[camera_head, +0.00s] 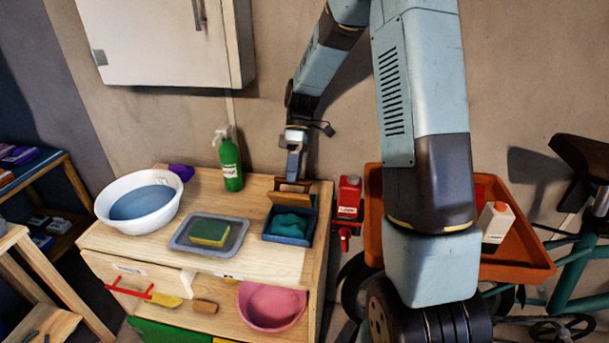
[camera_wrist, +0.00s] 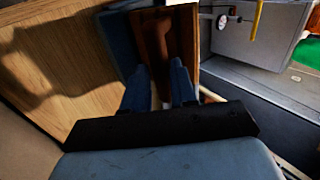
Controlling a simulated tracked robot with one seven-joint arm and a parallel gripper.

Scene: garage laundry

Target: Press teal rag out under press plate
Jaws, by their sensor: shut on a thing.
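The teal rag (camera_head: 289,225) lies crumpled in a blue open-topped box (camera_head: 288,241) at the right end of the wooden bench. The brown press plate (camera_head: 287,198) stands at the back of this box, raised and tilted, clear of the rag's top. My gripper (camera_head: 293,178) comes down from above at the plate's upper edge and is shut on it. In the wrist view, my gripper's two fingers (camera_wrist: 160,85) reach to the brown press plate (camera_wrist: 168,35); the exact part gripped is hidden between them. The rag cannot be made out in the wrist view.
A grey tray (camera_head: 238,246) with a green-yellow sponge (camera_head: 210,232) lies left of the box. A white basin (camera_head: 107,211) of water and a green spray bottle (camera_head: 230,163) stand farther left. A red container (camera_head: 349,193) is close on the right, beside an orange tray (camera_head: 520,262).

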